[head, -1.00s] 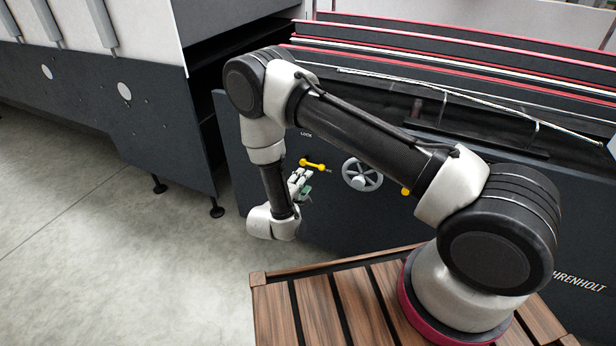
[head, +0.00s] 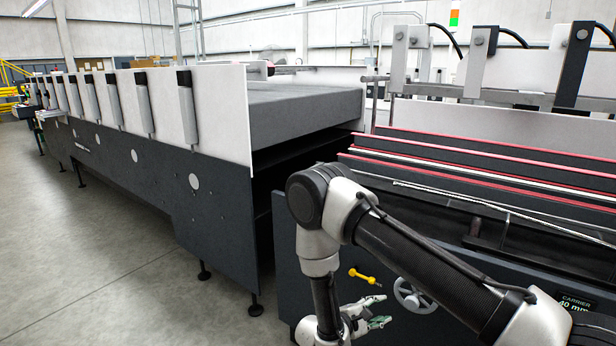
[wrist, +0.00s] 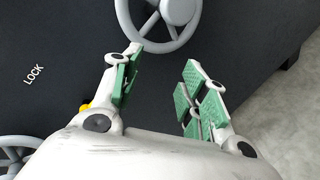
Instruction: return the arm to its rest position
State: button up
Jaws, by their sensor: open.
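My arm is bent, with its elbow raised in front of the dark machine panel and its forearm hanging down. My gripper (head: 383,310) is at the lower end of the forearm, low in the head view. Its fingers point right, below the yellow lever (head: 362,275) and near the grey handwheel (head: 413,297). In the wrist view my gripper (wrist: 163,60) has its green-padded fingers spread apart with nothing between them. A handwheel (wrist: 172,12) lies beyond the fingertips; I cannot tell whether they touch it. The lower part of the gripper is cut off in the head view.
The panel carries a LOCK label (wrist: 34,75) and a carrier display (head: 577,303). A second wheel (wrist: 15,155) shows at the wrist view's lower left. A long dark machine section (head: 190,200) stands at left. The concrete floor (head: 90,270) beside it is clear.

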jog(key=s+d+r+m+g+y, duration=0.1)
jog(key=s+d+r+m+y, duration=0.3)
jog(key=s+r, duration=0.5)
jog(key=s+d+r+m+g+y, duration=0.2)
jog(key=s+r, duration=0.6)
jog(key=r, duration=1.2)
jog(key=s+d+r+m+g+y, duration=0.1)
jog(key=s+d+r+m+y, duration=0.5)
jog(key=r, duration=0.9)
jog(key=s+d+m, duration=0.2)
jog(key=s+d, duration=0.1)
jog(key=shift+s+d, duration=0.15)
jog(key=shift+s, duration=0.2)
